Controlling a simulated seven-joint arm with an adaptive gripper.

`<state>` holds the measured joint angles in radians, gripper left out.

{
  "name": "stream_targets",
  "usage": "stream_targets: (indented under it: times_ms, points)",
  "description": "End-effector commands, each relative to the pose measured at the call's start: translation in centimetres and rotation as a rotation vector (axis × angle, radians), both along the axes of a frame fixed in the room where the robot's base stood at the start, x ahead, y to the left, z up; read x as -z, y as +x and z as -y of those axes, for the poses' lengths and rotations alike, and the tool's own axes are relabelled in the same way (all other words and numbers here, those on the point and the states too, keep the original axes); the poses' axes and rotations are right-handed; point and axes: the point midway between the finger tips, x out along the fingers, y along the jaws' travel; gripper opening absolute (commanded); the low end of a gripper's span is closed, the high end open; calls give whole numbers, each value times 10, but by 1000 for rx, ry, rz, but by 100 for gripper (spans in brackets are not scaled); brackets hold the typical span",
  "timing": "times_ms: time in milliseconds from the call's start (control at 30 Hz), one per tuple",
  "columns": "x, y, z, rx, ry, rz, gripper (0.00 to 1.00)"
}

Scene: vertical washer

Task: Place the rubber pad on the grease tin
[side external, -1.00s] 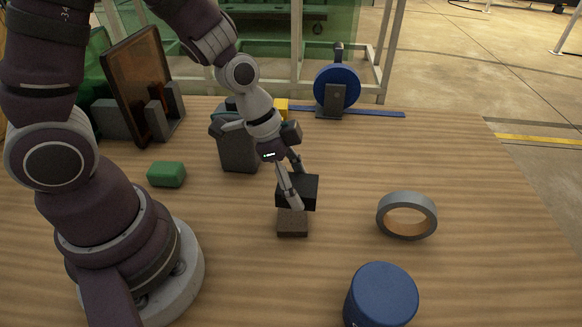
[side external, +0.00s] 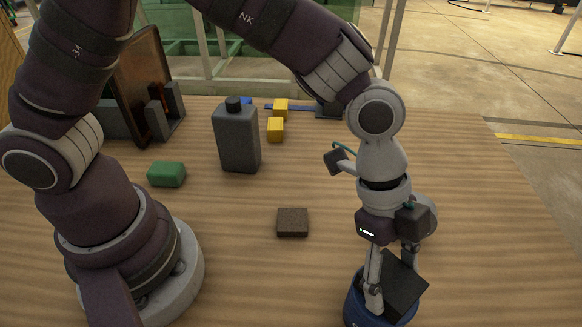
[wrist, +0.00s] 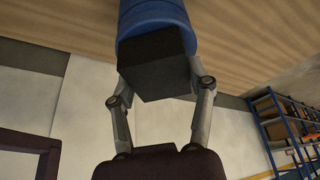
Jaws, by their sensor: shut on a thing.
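The rubber pad, a black block (side external: 404,288), is between the fingers of my gripper (side external: 392,287), which is shut on it. It also shows in the wrist view (wrist: 155,70), gripped from both sides. The grease tin, a blue cylinder (side external: 352,306), stands at the front right of the table. My gripper and the pad are over it and hide most of its top. In the wrist view the pad overlaps the blue tin (wrist: 150,16). The pad looks turned relative to the table edges. I cannot tell whether it touches the tin.
A brown block (side external: 292,222) lies mid-table, with clear wood around it. A green block (side external: 167,174), a grey bottle (side external: 237,138) and two yellow blocks (side external: 276,128) are farther back. A brown panel (side external: 146,95) stands in a grey rack. My arm hides the grey ring.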

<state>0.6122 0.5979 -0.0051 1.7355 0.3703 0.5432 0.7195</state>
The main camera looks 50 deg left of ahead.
Motion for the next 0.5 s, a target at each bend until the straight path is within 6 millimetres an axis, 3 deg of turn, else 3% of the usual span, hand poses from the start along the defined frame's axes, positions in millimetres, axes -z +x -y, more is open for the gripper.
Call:
stream_targets:
  times_ms: [267, 300, 500]
  points:
    - [2, 0, 0, 0, -1, 1, 15]
    - [2, 0, 0, 0, -1, 1, 55]
    - [2, 0, 0, 0, -1, 1, 80]
